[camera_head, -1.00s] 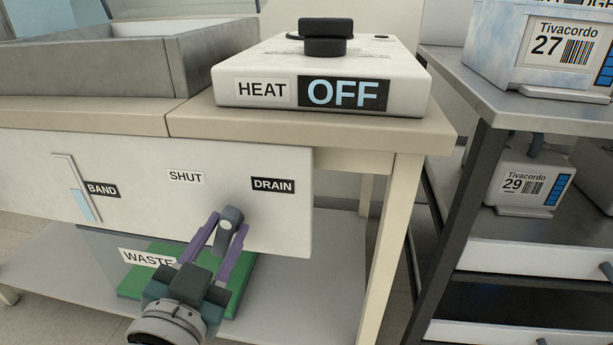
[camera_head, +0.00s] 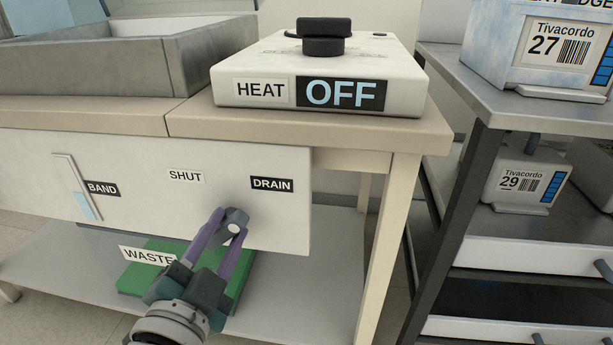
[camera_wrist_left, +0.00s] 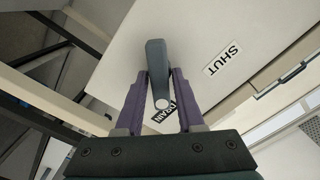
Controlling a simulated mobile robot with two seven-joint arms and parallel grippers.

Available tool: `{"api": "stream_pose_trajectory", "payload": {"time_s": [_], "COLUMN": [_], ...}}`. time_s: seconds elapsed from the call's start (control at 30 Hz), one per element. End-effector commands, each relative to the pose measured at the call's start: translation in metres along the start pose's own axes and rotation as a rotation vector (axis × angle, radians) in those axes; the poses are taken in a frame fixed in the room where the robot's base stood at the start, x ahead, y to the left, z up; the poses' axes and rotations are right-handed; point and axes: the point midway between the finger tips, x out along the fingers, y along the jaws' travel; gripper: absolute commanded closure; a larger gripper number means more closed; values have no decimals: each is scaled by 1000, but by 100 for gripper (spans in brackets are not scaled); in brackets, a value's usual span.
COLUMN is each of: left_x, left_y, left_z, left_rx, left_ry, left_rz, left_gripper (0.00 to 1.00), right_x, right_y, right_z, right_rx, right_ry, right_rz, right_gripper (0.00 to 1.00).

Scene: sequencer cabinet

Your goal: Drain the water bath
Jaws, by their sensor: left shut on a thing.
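A grey lever (camera_head: 237,216) sticks out from the white front panel (camera_head: 130,160), below the DRAIN label (camera_head: 272,184) and right of the SHUT label (camera_head: 186,176). My left gripper (camera_head: 235,230) is shut on the lever, with its purple fingers on either side. In the left wrist view the lever (camera_wrist_left: 156,65) runs between the fingers, and the left gripper (camera_wrist_left: 161,85) partly covers the DRAIN label. My right gripper is not in view.
The grey bath basin (camera_head: 95,70) sits on the bench above. A heater box (camera_head: 320,75) reads HEAT OFF. A WASTE label (camera_head: 148,256) and a green mat (camera_head: 140,279) are on the lower shelf. A metal rack (camera_head: 480,110) with Tivacordo boxes stands right.

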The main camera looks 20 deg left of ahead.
Motion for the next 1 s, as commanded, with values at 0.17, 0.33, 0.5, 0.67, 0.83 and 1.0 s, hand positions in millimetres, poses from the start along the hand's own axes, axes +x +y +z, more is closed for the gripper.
{"api": "stream_pose_trajectory", "payload": {"time_s": [0.17,0.33,0.5,0.67,0.83,1.0], "left_x": [0,0,0,-1,-18,-54], "left_y": [0,0,0,0,-1,-1], "left_z": [0,0,0,0,-1,-2], "left_rx": [2,2,1,1,1,2], "left_ry": [1,1,1,0,-2,-3], "left_rz": [0,0,0,1,4,5], "left_gripper": [100,53,44,44,44,44], "right_x": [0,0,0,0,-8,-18], "right_y": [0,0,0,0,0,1], "right_z": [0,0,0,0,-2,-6], "right_rx": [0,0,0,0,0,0], "right_ry": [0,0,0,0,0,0], "right_rz": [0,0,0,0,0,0], "right_gripper": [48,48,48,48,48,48]}}
